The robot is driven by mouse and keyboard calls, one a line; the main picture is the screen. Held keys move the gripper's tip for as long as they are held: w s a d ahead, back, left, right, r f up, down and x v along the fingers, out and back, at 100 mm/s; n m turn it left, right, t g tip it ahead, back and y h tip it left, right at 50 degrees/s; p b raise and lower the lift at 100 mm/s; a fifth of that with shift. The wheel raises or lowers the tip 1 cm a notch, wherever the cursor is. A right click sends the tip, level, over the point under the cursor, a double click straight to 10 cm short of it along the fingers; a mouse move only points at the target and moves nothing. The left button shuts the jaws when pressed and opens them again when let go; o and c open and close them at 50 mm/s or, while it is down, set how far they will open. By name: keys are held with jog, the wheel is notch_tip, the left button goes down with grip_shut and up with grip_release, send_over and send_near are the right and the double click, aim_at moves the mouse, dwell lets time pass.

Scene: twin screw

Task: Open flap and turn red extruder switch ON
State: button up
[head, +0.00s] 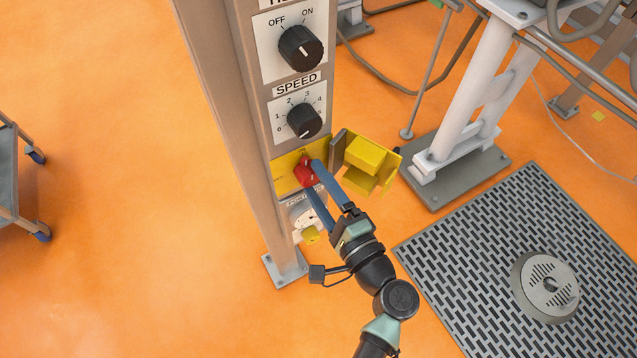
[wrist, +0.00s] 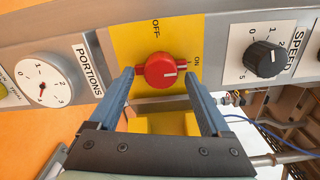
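The red extruder switch (head: 305,172) sits on a yellow plate low on the control column. In the wrist view the red knob (wrist: 160,70) has a white line pointing right, close to the ON label; OFF is at the top. The yellow flap (head: 366,156) stands swung open to the right of the switch; part of it shows below the knob in the wrist view (wrist: 165,125). My gripper (head: 314,174) is at the switch. Its two blue fingers (wrist: 159,74) are apart, one on each side of the knob, with gaps visible in the wrist view.
Above the switch are the SPEED knob (head: 304,120) and another OFF/ON knob (head: 300,48). The PORTIONS dial (wrist: 43,93) is below the switch on the column. A white machine leg (head: 465,115) stands to the right. Open orange floor lies to the left.

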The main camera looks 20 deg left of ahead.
jog(key=shift+d, duration=0.1)
jog(key=v, duration=1.2)
jog(key=shift+s+d+p, duration=0.25)
jog(key=shift+s+p, duration=0.05)
jog(key=shift+s, duration=0.05)
